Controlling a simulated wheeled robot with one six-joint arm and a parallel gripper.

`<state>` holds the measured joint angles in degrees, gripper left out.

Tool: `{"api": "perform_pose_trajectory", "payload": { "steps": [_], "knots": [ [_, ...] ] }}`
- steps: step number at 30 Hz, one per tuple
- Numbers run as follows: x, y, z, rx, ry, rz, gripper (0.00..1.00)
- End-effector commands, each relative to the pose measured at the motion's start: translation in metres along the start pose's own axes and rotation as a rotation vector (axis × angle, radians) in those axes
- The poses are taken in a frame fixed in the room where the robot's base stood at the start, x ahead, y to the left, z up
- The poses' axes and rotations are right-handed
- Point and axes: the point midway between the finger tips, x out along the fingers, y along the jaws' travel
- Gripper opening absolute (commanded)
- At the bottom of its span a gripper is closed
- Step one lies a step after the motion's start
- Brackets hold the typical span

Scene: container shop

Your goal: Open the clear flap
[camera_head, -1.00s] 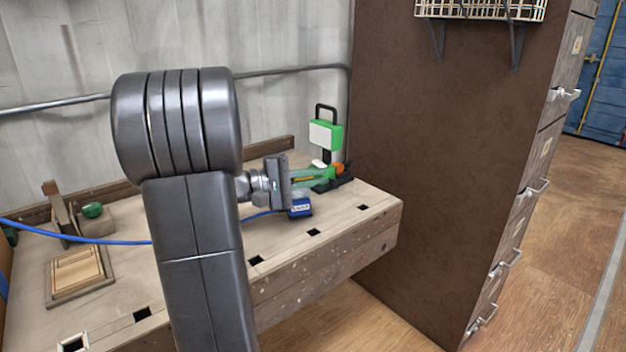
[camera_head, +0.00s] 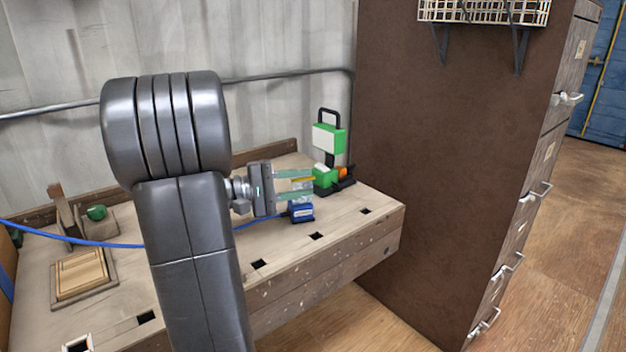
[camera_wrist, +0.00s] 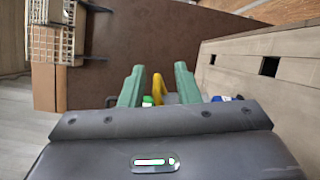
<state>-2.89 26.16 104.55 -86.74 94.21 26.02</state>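A green and black device (camera_head: 327,140) with a white panel and a top handle stands at the back right of the workbench. An orange part shows at its right side. I cannot make out a clear flap. My gripper (camera_head: 312,186) is left of the device with its two green fingers apart, pointing toward it. In the wrist view my gripper (camera_wrist: 157,72) also shows its fingers spread. A yellow piece (camera_wrist: 158,88) shows in the gap, with no visible contact with either finger; what it belongs to is unclear. The device is mostly hidden in the wrist view.
A blue box (camera_head: 301,212) with a blue cable lies on the workbench (camera_head: 340,232) just below my gripper. A tall brown cabinet (camera_head: 450,150) stands close on the right. A wooden block (camera_head: 80,275) and a green knob (camera_head: 96,212) are on the left.

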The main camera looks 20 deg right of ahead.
Motion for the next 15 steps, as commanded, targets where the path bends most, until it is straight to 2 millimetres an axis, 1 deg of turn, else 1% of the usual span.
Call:
{"api": "perform_pose_trajectory", "payload": {
  "steps": [1,9,15],
  "knots": [
    [-0.011,0.002,-0.001,-0.001,0.006,0.002,0.29],
    [-0.062,0.002,-0.001,0.0,0.005,0.002,0.29],
    [-0.088,0.001,0.0,0.0,0.002,0.001,0.29]
  ]
}}
